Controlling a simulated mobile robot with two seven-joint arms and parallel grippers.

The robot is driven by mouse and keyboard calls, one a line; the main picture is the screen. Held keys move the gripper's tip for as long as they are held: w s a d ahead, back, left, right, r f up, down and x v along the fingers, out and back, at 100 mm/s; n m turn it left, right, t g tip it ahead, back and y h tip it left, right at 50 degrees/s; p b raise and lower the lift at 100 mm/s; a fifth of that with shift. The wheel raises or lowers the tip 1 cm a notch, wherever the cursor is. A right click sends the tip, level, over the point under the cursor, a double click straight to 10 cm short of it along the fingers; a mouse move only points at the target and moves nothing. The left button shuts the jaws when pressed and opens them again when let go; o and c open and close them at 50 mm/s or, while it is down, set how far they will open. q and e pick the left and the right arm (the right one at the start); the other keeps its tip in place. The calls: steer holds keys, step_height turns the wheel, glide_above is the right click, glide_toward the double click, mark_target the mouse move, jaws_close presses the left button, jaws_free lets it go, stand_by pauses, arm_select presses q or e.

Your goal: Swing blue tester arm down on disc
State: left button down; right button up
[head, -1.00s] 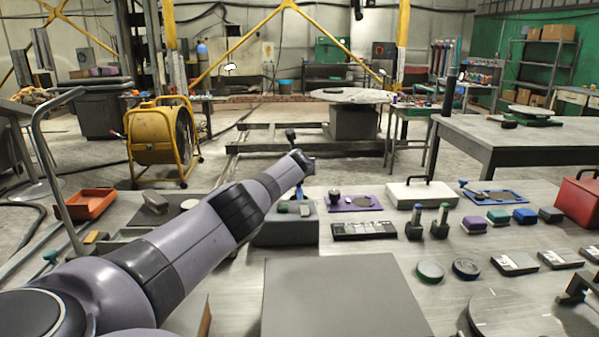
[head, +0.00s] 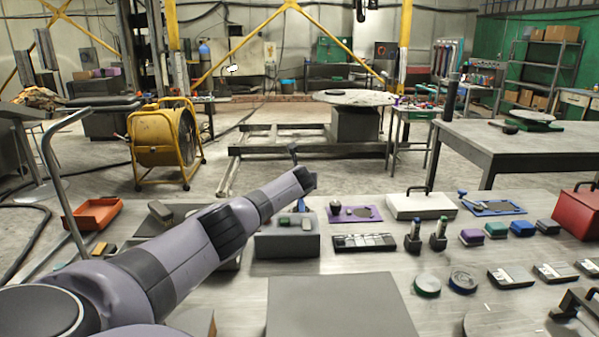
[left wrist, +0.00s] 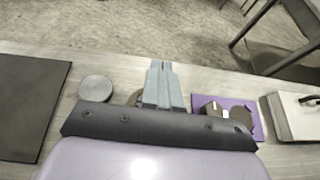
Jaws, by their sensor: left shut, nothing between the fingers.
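A blue tester plate (head: 508,209) lies at the back right of the table in the head view. Its blue arm (head: 470,198) stands at the plate's left side, tilted up, and a grey disc-like spot shows on the plate; details are too small to tell. My left arm reaches from the lower left to the table's back, well left of the blue tester. In the left wrist view my left gripper (left wrist: 162,72) is shut and empty above the table's far edge. My right gripper is out of view.
A purple plate (head: 369,213) with a dark knob and a white case (head: 422,206) stand between my left arm and the blue tester. Coloured blocks (head: 496,230) stand just in front of it, a red box (head: 578,212) to its right. The purple plate (left wrist: 250,122) also shows beside my left gripper.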

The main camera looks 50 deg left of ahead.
arm_select(q)
steer(key=shift+s+d+r, duration=0.2)
steer(key=shift+r, duration=0.05)
steer(key=shift+p+v, duration=0.75)
steer(key=shift+v, duration=1.45)
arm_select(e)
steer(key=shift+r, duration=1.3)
arm_select(q)
steer(key=shift+f, duration=0.1)
